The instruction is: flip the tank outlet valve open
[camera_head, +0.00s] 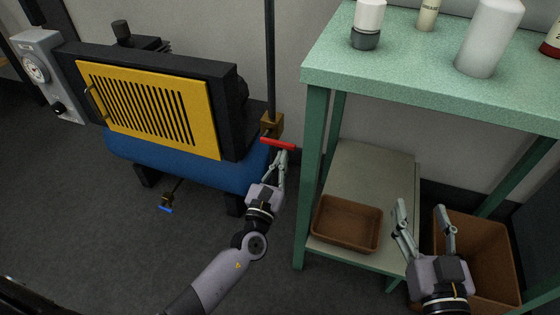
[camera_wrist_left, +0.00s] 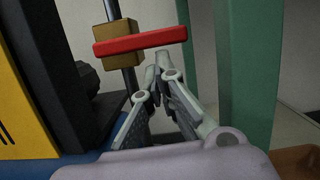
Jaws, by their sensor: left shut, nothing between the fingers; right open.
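The outlet valve is a brass block (camera_head: 271,123) on a dark vertical pipe at the right end of the blue tank (camera_head: 190,166). Its red lever (camera_head: 278,144) points sideways to the right, across the pipe. My left gripper (camera_head: 284,153) is shut and empty, with its fingertips just below the lever's right part. In the left wrist view the red lever (camera_wrist_left: 140,40) crosses in front of the brass block (camera_wrist_left: 116,42), above my left fingertips (camera_wrist_left: 162,58); I cannot tell if they touch. My right gripper (camera_head: 424,212) is open and empty at the lower right.
A green workbench (camera_head: 420,85) with bottles on top stands right of the valve, its leg (camera_head: 313,175) close to my left gripper. A brown tray (camera_head: 347,224) lies on its lower shelf. A yellow grille (camera_head: 150,108) fronts the machine. A small blue-handled valve (camera_head: 166,209) hangs below the tank.

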